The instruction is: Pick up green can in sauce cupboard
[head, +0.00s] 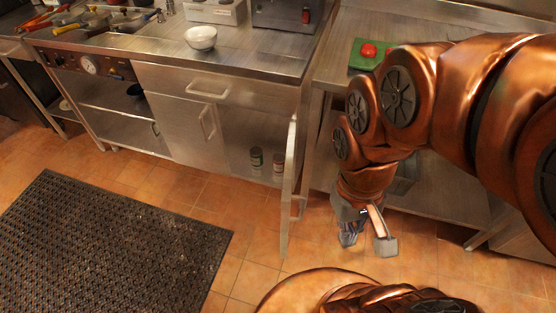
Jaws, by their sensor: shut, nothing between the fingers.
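The sauce cupboard (236,143) is under the counter in the middle of the head view, with its door (289,190) swung open toward me. Two small cans stand upright inside, low and near the door: a dark, dull greenish can (256,159) on the left and a darker, reddish-brown can (279,166) on the right. They are too small to tell their colours surely. My gripper (367,243) points down over the floor, to the right of the open door and apart from it. It is shut and empty.
A white bowl (201,38) stands on the counter. A green board (364,56) with a red tomato (368,50) is on the right counter, beside my arm. A black mat (110,245) covers the left floor. Tiled floor before the cupboard is clear.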

